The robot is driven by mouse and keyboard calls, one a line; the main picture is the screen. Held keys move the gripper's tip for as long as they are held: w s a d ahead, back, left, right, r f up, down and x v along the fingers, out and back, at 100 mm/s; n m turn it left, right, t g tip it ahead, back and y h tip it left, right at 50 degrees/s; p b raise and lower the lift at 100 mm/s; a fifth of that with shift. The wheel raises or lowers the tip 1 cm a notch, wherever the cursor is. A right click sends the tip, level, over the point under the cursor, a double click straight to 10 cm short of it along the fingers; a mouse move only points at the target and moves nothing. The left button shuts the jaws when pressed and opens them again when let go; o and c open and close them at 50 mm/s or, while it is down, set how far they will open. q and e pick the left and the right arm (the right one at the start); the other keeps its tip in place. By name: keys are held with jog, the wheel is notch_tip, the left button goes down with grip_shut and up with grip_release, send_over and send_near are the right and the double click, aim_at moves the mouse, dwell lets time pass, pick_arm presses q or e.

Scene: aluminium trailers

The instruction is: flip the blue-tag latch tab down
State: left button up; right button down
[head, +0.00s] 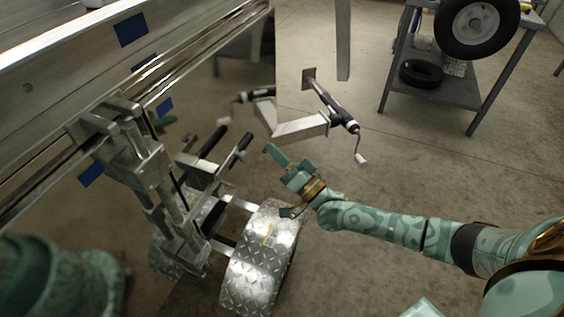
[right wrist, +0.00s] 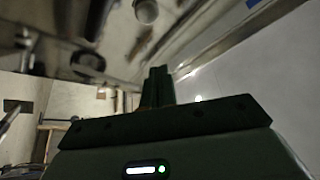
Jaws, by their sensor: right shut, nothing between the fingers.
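Blue tags are stuck on the aluminium trailer at the left of the head view: a large one on the upper panel (head: 131,29), a small one (head: 165,107) and one lower left (head: 91,173). Beside the lower tags is a metal latch-like bracket (head: 122,140); I cannot tell which part is the tab. My right gripper (head: 272,150) is shut and empty, apart from the trailer, near the coupler arm. It also shows shut in the right wrist view (right wrist: 157,85).
A coupler arm with a crank jack (head: 335,112) stands just above my right gripper. A diamond-plate fender (head: 262,258) lies below it. A grey shelf cart (head: 440,90) with a tire (head: 452,40) is at upper right. Bare floor fills the right middle.

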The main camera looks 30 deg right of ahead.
pick_arm(q)
jog(key=shift+s+a+f+b, duration=0.1)
jog(key=shift+s+f+b, duration=0.15)
jog(key=shift+f+b, duration=0.35)
jog(key=shift+s+a+f+b, duration=0.1)
jog(key=shift+s+f+b, duration=0.15)
jog(key=shift+f+b, duration=0.25)
pick_arm(e)
jog(key=w+a, duration=0.1)
jog(key=a, duration=0.1)
jog(key=w+a+f, duration=0.1)
jog(key=w+a, duration=0.1)
jog(key=shift+w+f, duration=0.1)
jog(key=shift+w, duration=0.05)
pick_arm(q)
jog(key=shift+a, duration=0.1)
jog(key=shift+r, duration=0.2)
pick_arm(e)
jog(key=shift+f, duration=0.1)
